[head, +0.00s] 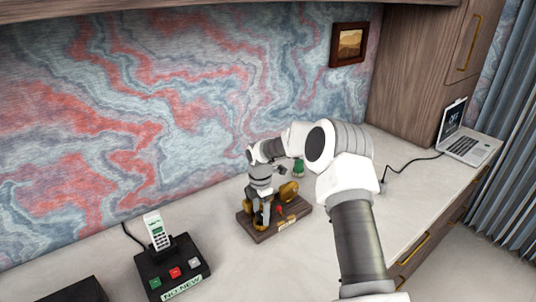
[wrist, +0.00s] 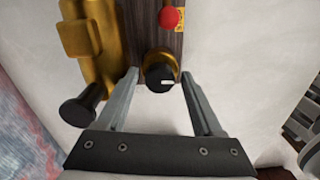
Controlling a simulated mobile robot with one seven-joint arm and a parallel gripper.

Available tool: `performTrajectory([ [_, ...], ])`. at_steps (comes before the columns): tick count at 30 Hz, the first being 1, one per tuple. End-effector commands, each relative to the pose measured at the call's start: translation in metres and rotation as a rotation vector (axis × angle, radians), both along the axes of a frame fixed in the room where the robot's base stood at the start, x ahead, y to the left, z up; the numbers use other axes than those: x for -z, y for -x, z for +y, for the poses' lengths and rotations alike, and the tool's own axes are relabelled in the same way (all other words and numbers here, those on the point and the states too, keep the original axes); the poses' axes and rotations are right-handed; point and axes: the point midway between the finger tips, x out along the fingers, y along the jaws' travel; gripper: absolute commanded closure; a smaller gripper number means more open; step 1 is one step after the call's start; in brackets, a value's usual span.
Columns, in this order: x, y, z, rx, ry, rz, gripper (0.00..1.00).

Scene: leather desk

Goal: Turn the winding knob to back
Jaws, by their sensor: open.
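A brass device on a dark wooden base (head: 266,235) stands on the desk in the head view; my gripper (head: 263,218) points down over its left end. In the wrist view a round black knob (wrist: 158,77) with a white mark and a brass collar sits at the end of the wooden base (wrist: 148,30). My gripper (wrist: 159,76) is open, its fingertips on either side of the knob, with gaps visible. A brass part with a black handle (wrist: 84,106) lies left of the left finger. No label shows which one is the winding knob.
A red ball-shaped knob (wrist: 170,18) is further along the base. A black button box (head: 172,268) with a white handset (head: 157,231) stands at front left. A laptop (head: 462,140) is at far right. The desk in front of the device is clear.

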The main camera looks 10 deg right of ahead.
Motion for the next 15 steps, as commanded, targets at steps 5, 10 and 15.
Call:
performTrajectory([
  [5,-0.0002,-0.0013,-0.001,0.187,0.001,-0.006,0.27],
  [10,-0.0003,-0.001,-0.0011,0.369,0.001,-0.005,0.27],
  [15,0.0001,-0.0001,-0.0006,0.549,0.001,-0.003,0.27],
])
